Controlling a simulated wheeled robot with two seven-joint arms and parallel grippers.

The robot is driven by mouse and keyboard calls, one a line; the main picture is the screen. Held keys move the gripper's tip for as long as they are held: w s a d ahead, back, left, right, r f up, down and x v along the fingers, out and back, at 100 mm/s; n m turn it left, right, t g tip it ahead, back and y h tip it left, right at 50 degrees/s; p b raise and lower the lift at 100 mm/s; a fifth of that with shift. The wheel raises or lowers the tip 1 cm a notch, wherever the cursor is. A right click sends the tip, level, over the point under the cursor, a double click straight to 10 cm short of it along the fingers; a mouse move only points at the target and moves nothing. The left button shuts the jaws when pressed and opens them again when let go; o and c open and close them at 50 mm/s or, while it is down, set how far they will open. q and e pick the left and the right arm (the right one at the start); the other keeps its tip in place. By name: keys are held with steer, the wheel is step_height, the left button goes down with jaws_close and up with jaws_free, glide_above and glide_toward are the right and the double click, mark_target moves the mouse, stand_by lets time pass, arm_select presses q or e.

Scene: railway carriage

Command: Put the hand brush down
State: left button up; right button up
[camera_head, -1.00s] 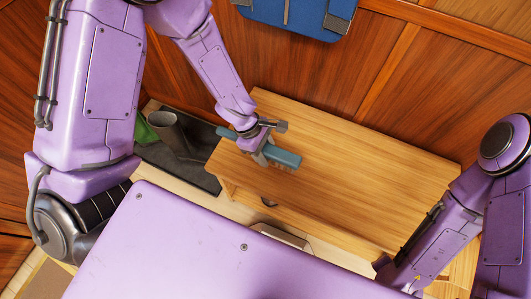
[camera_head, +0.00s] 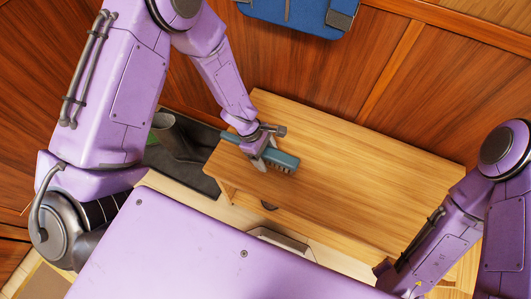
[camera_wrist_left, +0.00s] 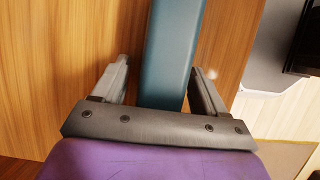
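The hand brush (camera_head: 284,160) is blue-green with pale bristles along its lower side. It appears to rest on the wooden table (camera_head: 350,170), near its left end, with its handle pointing to the upper left. My left gripper (camera_head: 262,152) is around the middle of the brush. In the left wrist view the brush (camera_wrist_left: 172,55) runs between the two fingers of my left gripper (camera_wrist_left: 160,80). A clear gap shows between the left finger and the brush, so the fingers are open. My right arm is at the lower right; its gripper is not visible.
The table top right of the brush is bare. A dark mat (camera_head: 190,175) with grey boots (camera_head: 172,135) lies left of the table. A blue bag (camera_head: 295,12) hangs against the wood-panelled wall behind.

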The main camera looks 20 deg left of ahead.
arm_select(q)
steer(key=p+v, duration=0.4)
steer(key=v, duration=0.7)
steer(key=shift+r, duration=0.25)
steer(key=shift+a+r, duration=0.25)
steer(key=shift+r, duration=0.1)
